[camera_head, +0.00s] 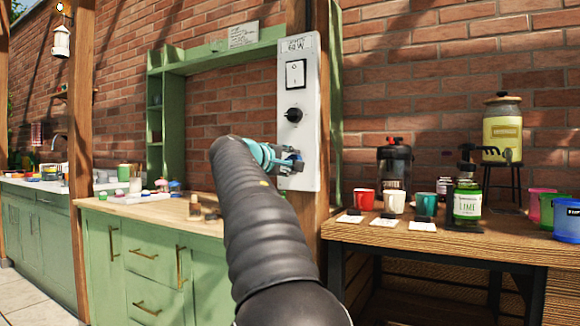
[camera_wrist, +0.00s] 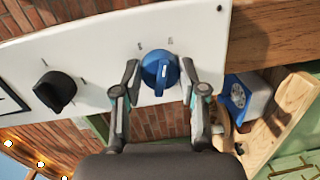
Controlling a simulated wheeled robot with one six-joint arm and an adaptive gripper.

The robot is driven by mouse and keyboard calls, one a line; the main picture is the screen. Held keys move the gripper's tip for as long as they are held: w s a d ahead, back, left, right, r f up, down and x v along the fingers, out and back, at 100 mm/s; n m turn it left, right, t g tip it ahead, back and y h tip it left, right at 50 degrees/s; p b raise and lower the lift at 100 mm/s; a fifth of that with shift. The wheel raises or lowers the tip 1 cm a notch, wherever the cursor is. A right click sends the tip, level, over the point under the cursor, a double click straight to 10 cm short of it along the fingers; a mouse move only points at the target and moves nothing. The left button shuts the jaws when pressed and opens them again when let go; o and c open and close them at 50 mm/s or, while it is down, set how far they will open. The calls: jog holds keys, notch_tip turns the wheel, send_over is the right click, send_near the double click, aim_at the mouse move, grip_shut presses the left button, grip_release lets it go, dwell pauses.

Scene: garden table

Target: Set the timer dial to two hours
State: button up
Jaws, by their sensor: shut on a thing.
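A white control panel (camera_head: 312,140) is mounted on the wooden post, and it also spans the wrist view (camera_wrist: 95,45). Its blue timer dial (camera_wrist: 160,72) sits at the panel's lower end, with a white mark on its face and small printed marks around it, too small to read. My gripper (camera_wrist: 160,68) has one finger on each side of the blue dial and is shut on it. In the head view my gripper (camera_head: 287,163) is at the panel's lower part and hides most of the dial.
Above the dial are a black knob (camera_head: 292,115), a white rocker switch (camera_head: 295,73) and a small label reading about "61W". At right, a wooden table (camera_head: 450,238) bears cups, a green lime bottle (camera_head: 467,203) and a drink dispenser (camera_head: 502,130). A green cabinet (camera_head: 140,262) stands at left.

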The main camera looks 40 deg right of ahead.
jog(key=shift+m, duration=0.6)
jog(key=o, duration=1.1)
jog(key=shift+o, duration=0.2)
jog(key=v, duration=1.2)
jog(key=shift+s+r, duration=0.1)
